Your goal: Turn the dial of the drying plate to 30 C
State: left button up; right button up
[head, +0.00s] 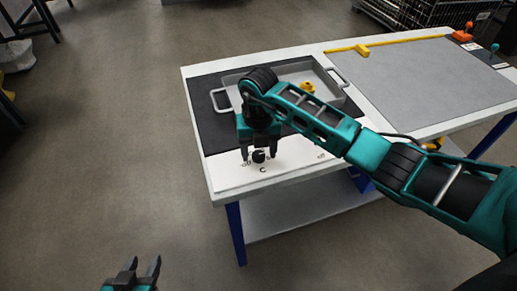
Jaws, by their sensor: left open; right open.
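The drying plate (205,121) is a dark flat surface with a white front panel (227,181) on the left part of the table. A small black dial (259,156) sits on that panel, with small markings around it too blurred to read fully and a "C" below. My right gripper (258,159) is over the dial, fingers pointing down on either side of it. It is open; whether the fingers touch the dial I cannot tell. My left gripper (144,267) is open and empty, low at the bottom left, away from the table.
A grey tray (222,99) with two handles stands on the plate behind my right gripper, with a yellow item (308,87) in it.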

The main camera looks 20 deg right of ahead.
jog(key=shift+c, duration=0.2)
jog(key=c, duration=1)
